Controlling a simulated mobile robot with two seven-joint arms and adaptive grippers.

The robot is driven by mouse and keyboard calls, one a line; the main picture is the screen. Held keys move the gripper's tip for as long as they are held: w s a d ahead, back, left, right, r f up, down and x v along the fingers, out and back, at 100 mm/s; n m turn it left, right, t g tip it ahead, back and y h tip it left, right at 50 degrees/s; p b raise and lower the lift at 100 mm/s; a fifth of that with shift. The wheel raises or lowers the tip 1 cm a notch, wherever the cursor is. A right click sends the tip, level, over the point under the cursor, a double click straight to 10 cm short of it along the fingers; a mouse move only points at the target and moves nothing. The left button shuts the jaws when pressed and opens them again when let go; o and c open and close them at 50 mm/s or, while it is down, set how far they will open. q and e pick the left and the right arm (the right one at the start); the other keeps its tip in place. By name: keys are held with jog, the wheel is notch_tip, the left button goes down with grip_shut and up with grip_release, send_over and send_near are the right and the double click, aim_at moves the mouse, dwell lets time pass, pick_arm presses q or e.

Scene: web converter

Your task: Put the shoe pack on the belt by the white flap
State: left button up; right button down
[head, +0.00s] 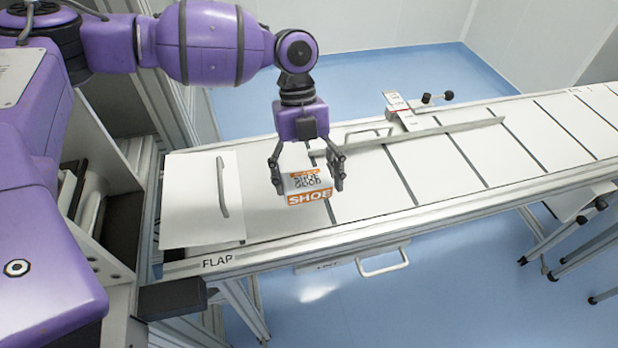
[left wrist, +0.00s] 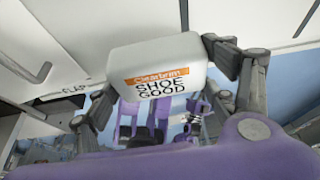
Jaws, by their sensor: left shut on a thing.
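The shoe pack (head: 309,187) is a small white box with orange bands and dark lettering. My left gripper (head: 307,178) is shut on it, one finger on each side, above the near end of the belt (head: 370,185). In the left wrist view the pack (left wrist: 158,62) sits between the fingers. I cannot tell whether its underside touches the belt. The white flap (head: 200,205) lies left of the pack, with a grey handle on it and the label FLAP on the rail below. My right gripper is not in view.
A guide bar (head: 430,133) with a clamp and black knobs (head: 437,97) stands on the belt to the right of the gripper. Dark lines cross the belt. A handle (head: 384,264) hangs below the front rail. Belt panels to the right are clear.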

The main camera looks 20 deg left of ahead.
pick_arm(q)
jog(key=shift+s+a+f, duration=0.25)
jog(key=shift+a+f, duration=0.45)
jog(key=shift+f, duration=0.15)
jog(key=shift+a+f, duration=0.1)
jog(key=shift+f, duration=1.55)
jog(key=shift+f, duration=0.15)
jog(key=o, duration=1.2)
jog(key=shift+o, duration=0.2)
jog(key=v, duration=1.2)
jog(key=shift+r, duration=0.2)
